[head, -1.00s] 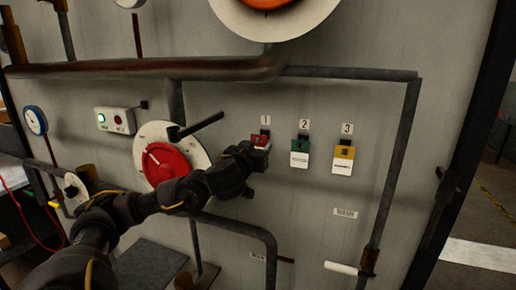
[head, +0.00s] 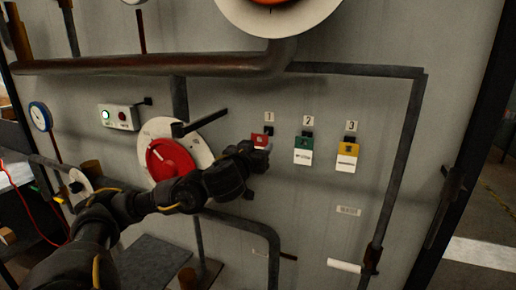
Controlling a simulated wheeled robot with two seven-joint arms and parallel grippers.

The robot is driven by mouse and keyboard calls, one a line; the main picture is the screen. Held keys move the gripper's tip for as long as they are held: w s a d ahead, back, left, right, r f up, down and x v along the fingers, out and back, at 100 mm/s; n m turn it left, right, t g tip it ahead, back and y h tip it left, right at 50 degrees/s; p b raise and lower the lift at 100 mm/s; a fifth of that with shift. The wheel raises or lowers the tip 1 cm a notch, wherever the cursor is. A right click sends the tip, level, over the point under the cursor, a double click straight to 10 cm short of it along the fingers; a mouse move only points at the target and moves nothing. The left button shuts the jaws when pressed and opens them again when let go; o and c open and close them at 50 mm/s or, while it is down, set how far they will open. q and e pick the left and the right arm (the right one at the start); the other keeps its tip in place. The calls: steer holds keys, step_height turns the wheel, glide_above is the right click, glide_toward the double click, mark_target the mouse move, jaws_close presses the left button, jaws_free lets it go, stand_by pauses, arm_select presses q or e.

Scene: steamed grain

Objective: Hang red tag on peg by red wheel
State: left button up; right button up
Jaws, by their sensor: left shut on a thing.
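The red tag (head: 260,140) is at the place labelled 1 on the grey panel, with its lower part hidden behind my left gripper (head: 262,160). My left gripper is shut on the red tag. Whether the tag is still on its hook cannot be told. The red wheel (head: 168,162) on a white round plate is to the left, partly covered by my left arm. A dark bar-like peg (head: 205,121) sticks out at the upper right of the wheel. My right gripper is not in view.
A green tag (head: 304,147) and a yellow tag (head: 348,155) hang under labels 2 and 3, close to the right of the gripper. Pipes (head: 180,65) cross above and run down the right. A box with lights (head: 119,117) and a gauge (head: 40,116) are at left.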

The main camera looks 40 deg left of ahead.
mark_target(260, 146)
arm_select(q)
steer(key=shift+b+v, duration=0.4)
steer(key=shift+v, duration=1.75)
steer(key=shift+p+v, duration=0.8)
steer(key=shift+v, duration=0.05)
steer(key=shift+f, duration=0.1)
